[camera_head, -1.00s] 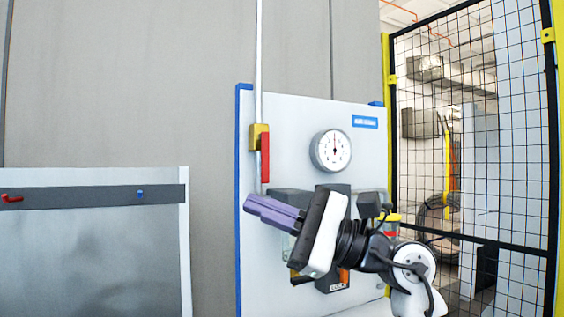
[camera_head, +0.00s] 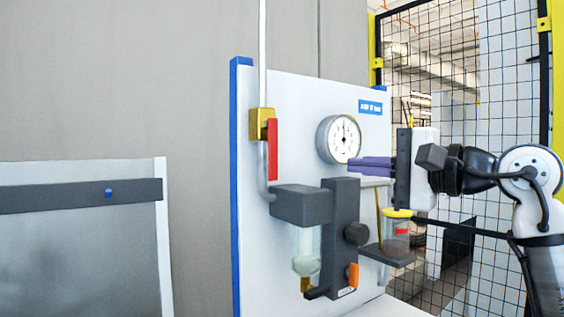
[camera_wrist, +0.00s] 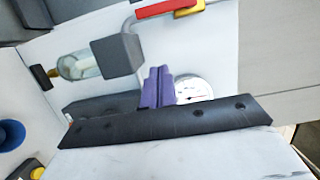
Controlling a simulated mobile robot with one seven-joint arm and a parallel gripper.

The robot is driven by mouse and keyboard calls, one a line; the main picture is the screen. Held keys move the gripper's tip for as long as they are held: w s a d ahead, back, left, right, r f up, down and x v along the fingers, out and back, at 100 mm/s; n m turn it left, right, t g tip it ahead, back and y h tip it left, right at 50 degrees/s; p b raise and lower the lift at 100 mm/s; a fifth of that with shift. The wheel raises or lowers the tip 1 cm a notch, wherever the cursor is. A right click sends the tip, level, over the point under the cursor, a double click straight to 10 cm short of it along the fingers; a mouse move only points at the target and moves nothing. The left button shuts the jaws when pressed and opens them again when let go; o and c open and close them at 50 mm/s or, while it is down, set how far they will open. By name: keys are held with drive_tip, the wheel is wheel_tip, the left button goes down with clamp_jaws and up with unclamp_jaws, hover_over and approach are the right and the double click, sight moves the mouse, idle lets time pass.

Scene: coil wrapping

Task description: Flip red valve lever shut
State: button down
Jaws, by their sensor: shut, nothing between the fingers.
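The red valve lever (camera_head: 272,149) hangs straight down, parallel to the pipe, from a brass valve body (camera_head: 262,124) on the grey pipe at the panel's left. In the wrist view the red lever (camera_wrist: 166,8) and brass body (camera_wrist: 190,8) show at the top edge, partly cut off. My gripper (camera_head: 352,165) is shut and empty, its purple fingers pointing left just below the round gauge (camera_head: 340,139). It is to the right of the lever and clearly apart from it. The closed fingers (camera_wrist: 160,72) also show in the wrist view, beside the gauge.
Below the lever, a dark grey regulator block (camera_head: 342,225) with a clear bowl (camera_head: 305,250) and a black knob juts from the white panel (camera_head: 290,90). A yellow-topped jar (camera_head: 397,228) is under my gripper. A mesh fence (camera_head: 460,120) stands at the right.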

sight(271, 149)
drive_tip(key=shift+d, duration=0.1)
idle(0.3)
drive_tip(key=p+x, duration=0.3)
drive_tip(key=x, duration=0.7)
drive_tip(key=shift+r, duration=0.2)
drive_tip(key=s+a, duration=0.1)
drive_tip(key=a+p, duration=0.1)
drive_tip(key=shift+s+a, duration=0.25)
drive_tip(key=shift+s, duration=0.1)
drive_tip(key=shift+s+a+f, duration=0.2)
drive_tip(key=shift+s+a, duration=0.05)
drive_tip(key=shift+a, duration=0.15)
drive_tip(key=shift+d+m, duration=0.1)
drive_tip(key=shift+m, duration=0.2)
